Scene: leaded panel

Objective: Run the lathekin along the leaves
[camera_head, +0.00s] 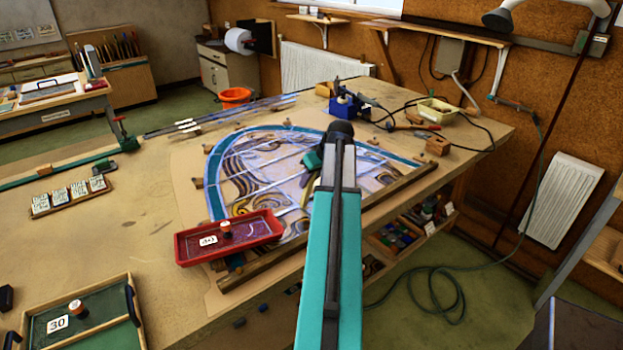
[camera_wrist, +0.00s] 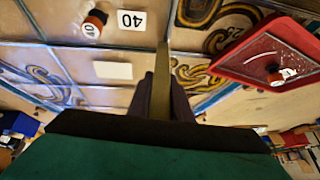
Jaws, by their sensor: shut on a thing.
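The leaded panel lies on the bench with an arched teal-blue border (camera_head: 214,178), pale lead lines and brown swirling pieces. In the wrist view a lead line (camera_wrist: 55,65) and dark swirls show around my gripper. My gripper (camera_wrist: 162,92) is shut on a narrow, straight, tan-brown strip, apparently the lathekin (camera_wrist: 162,65), which points away from the fingers over the panel. Whether its tip touches the lead I cannot tell. In the head view my arm hides part of the panel and most of the gripper.
A red tray (camera_head: 196,258) overlaps the panel's near left corner. A wooden batten (camera_head: 400,186) runs along its right side. A green-floored tray (camera_head: 104,334) stands at the bench's front left. A blue stand (camera_head: 343,110) and cables are behind.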

